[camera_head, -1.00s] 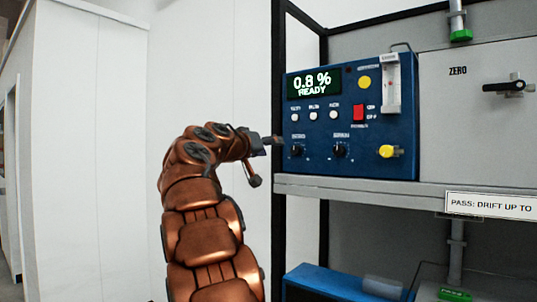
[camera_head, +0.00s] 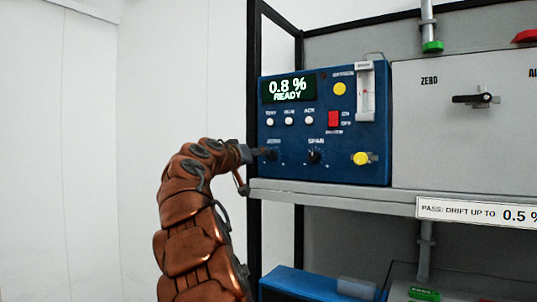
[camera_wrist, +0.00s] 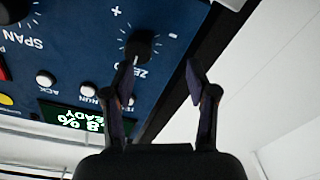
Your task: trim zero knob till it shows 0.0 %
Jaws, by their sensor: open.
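The blue analyser (camera_head: 345,140) stands on a shelf, and its display (camera_head: 288,88) reads 0.8 % READY. The black zero knob (camera_head: 271,154) is at the panel's lower left. My gripper (camera_head: 256,154) is beside it, coming from the left. In the wrist view the picture is upside down, and the zero knob (camera_wrist: 142,45) shows just beyond my gripper's fingertips (camera_wrist: 160,68). The fingers are open and empty. The knob lies close to the left finger, which partly covers the ZERO label. I cannot tell whether they touch.
The span knob (camera_head: 314,157) is right of the zero knob. White buttons (camera_head: 289,121), a red switch (camera_head: 334,119) and a yellow knob (camera_head: 361,158) are on the same panel. A black frame post (camera_head: 254,100) stands at its left. The shelf edge (camera_head: 330,195) runs below.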

